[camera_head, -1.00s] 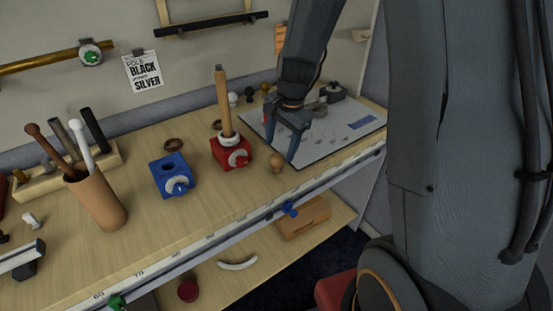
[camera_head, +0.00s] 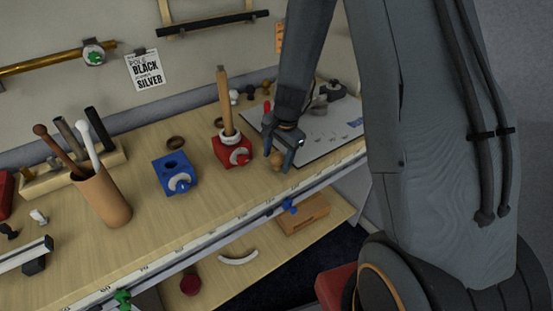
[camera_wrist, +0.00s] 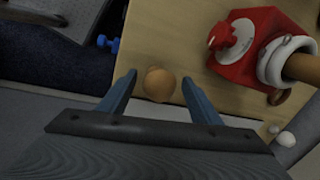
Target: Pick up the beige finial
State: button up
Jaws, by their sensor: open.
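The beige finial (camera_head: 277,161) is a small round knob standing on the wooden table near its front edge, just right of the red block. My gripper (camera_head: 282,155) is open, and its fingers are at the finial. In the wrist view the finial (camera_wrist: 159,85) shows between the two blue-grey fingers of my gripper (camera_wrist: 160,92), nearer the left one. A gap shows on each side, so the fingers do not appear to touch it. The finial's lower part is hidden from above.
A red block (camera_head: 231,150) holding an upright wooden pole (camera_head: 224,100) stands close to the left. A blue block (camera_head: 175,173) is farther left. A white board (camera_head: 325,128) lies behind to the right. A measuring rail (camera_head: 240,217) runs along the front edge.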

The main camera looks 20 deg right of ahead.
jog(key=c, duration=1.1)
jog(key=shift+r, duration=0.2)
